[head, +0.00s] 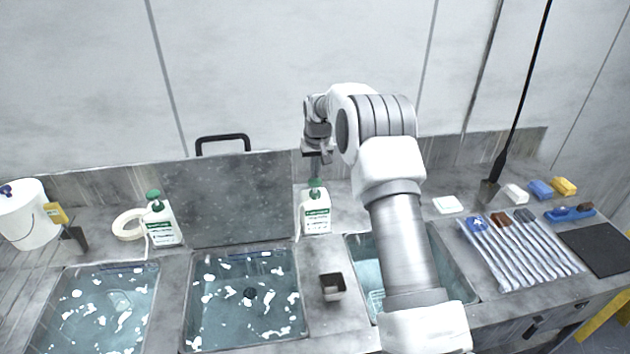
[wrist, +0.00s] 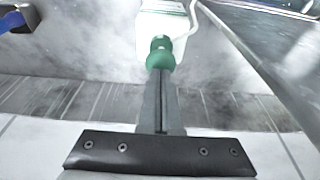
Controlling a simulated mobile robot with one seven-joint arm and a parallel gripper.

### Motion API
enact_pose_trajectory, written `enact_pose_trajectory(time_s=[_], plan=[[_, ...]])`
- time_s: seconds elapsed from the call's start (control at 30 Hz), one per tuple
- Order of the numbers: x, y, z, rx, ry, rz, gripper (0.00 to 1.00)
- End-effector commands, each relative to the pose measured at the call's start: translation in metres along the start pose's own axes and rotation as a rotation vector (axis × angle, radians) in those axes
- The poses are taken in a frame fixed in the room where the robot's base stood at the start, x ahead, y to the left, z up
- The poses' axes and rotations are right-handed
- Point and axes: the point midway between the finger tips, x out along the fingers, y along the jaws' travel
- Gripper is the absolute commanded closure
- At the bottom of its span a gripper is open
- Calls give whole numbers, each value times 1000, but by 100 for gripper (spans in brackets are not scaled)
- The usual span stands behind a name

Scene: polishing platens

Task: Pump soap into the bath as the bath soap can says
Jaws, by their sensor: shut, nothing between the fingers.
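A white soap bottle (head: 315,215) with a green pump head (head: 315,186) stands upright on the counter behind the middle and right baths. It also shows in the wrist view (wrist: 162,32). My gripper (head: 318,172) is shut and empty, pointing down just above that pump head. In the wrist view its fingers (wrist: 160,85) overlap the green pump; whether they touch it I cannot tell. A second such bottle (head: 163,226) stands behind the left bath. The left bath (head: 100,310) and middle bath (head: 225,310) hold water with white foam patches. A white can (head: 27,220) stands far left; I can read no wording.
My arm hides much of the right bath (head: 440,265). An upright grey panel (head: 240,200) with a black handle stands behind the middle bath. A small grey cup (head: 332,287) sits between baths. Wrapped brushes (head: 520,250) and coloured blocks (head: 540,189) lie right.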

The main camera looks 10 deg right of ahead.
Motion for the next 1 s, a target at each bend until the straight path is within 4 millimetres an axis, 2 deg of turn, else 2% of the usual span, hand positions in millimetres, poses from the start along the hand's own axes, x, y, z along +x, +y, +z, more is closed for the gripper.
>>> enact_pose_trajectory(time_s=[0.73, 1.0], plan=[[25, 0, 7, 0, -4, 0, 100], [21, 0, 7, 0, -5, 0, 100]])
